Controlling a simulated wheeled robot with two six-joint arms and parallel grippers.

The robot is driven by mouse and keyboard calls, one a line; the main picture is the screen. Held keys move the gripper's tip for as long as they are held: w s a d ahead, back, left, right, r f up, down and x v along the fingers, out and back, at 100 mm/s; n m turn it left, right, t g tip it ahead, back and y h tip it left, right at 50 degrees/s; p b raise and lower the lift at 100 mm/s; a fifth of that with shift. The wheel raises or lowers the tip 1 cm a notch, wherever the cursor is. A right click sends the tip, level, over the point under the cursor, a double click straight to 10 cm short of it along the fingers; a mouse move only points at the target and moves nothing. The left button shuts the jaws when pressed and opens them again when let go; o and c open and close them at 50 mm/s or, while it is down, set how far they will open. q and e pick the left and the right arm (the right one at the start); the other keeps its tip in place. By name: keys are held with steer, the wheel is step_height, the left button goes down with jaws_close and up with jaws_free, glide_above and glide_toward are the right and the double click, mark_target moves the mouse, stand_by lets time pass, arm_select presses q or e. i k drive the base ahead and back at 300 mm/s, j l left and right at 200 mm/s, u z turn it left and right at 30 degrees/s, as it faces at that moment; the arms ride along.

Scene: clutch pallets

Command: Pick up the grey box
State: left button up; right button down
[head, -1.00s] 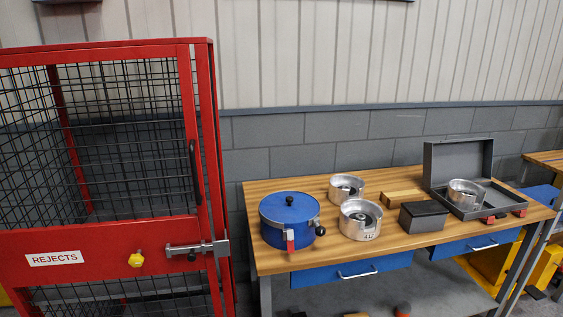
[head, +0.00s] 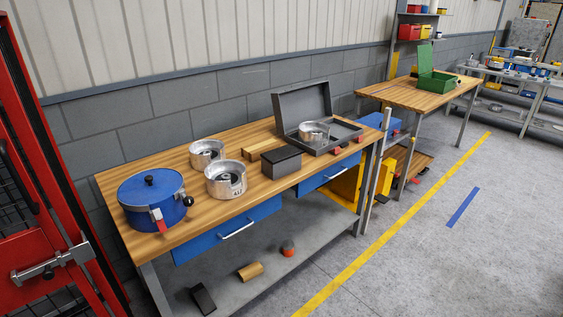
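A grey box (head: 290,139) with its hinged lid (head: 303,102) raised sits at the right end of the near wooden workbench. A silver metal cup-shaped part (head: 313,133) stands in its left half; the right half looks empty. Two small red latches (head: 338,150) show on its front edge. A smaller dark grey closed block or box (head: 281,163) lies just left and in front of it, apart from it. Neither of my grippers is in view.
The workbench (head: 258,195) also holds a blue lidded pot (head: 150,200), two silver cup-shaped parts (head: 225,180) (head: 207,152) and wooden blocks (head: 262,147). A red cage (head: 40,240) stands left. A second bench with a green open box (head: 437,85) is beyond.

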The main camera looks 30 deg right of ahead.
mark_target(279, 162)
steer(key=i+l, duration=0.2)
steer(key=l, duration=0.2)
steer(key=i+l, duration=0.2)
steer(key=l, duration=0.2)
steer(key=i+l, duration=0.2)
steer(key=l, duration=0.2)
steer(key=i+l, duration=0.15)
steer(key=l, duration=0.25)
steer(key=i+l, duration=0.2)
steer(key=l, duration=0.2)
steer(key=z, duration=0.05)
